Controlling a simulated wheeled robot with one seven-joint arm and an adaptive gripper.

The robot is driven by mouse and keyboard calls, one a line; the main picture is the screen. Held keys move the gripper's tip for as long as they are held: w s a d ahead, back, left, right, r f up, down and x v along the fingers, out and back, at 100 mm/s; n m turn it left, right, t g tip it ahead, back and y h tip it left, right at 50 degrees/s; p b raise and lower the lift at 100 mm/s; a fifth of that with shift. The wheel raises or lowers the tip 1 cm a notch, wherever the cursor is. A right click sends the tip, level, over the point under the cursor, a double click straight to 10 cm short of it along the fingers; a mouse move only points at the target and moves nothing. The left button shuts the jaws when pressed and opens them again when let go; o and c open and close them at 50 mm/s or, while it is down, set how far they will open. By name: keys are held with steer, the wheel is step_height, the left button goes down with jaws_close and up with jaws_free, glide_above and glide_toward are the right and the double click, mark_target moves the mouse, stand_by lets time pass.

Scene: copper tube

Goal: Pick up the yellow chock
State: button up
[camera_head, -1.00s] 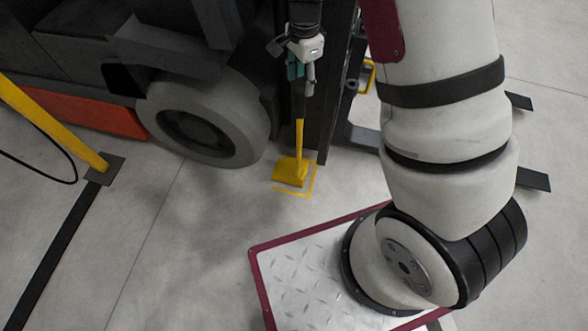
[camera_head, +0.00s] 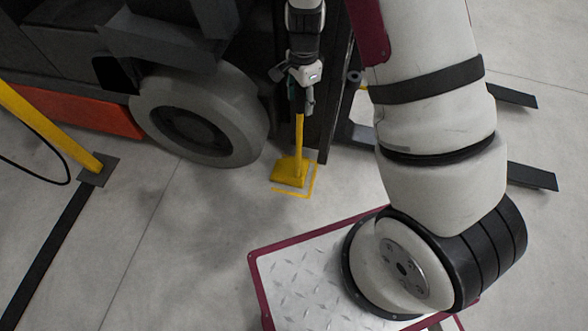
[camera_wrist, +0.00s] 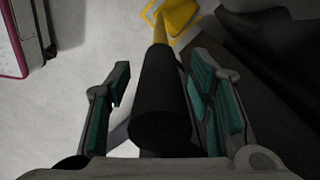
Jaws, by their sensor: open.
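The yellow chock (camera_head: 289,173) stands on the floor beside the large grey wheel, with a yellow pole rising from it. In the wrist view the chock (camera_wrist: 179,16) is at the top, and the pole's thick black grip (camera_wrist: 160,100) points toward the camera. My gripper (camera_head: 300,106) is above the chock at the upper end of the pole. In the wrist view my gripper (camera_wrist: 160,98) is open, its teal-padded fingers on either side of the black grip. The grip looks nearer the right finger; I cannot tell whether it touches.
A forklift with a grey wheel (camera_head: 200,116) and orange lower panel (camera_head: 87,112) stands at the upper left. Its dark mast and forks (camera_head: 532,175) lie to the right. A yellow floor marking (camera_head: 313,182) borders the chock. A yellow barrier post (camera_head: 50,128) is at left.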

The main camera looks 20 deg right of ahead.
jaws_close()
steer(key=shift+w+r, duration=0.1)
steer(key=shift+r, duration=0.05)
steer(key=shift+r, duration=0.15)
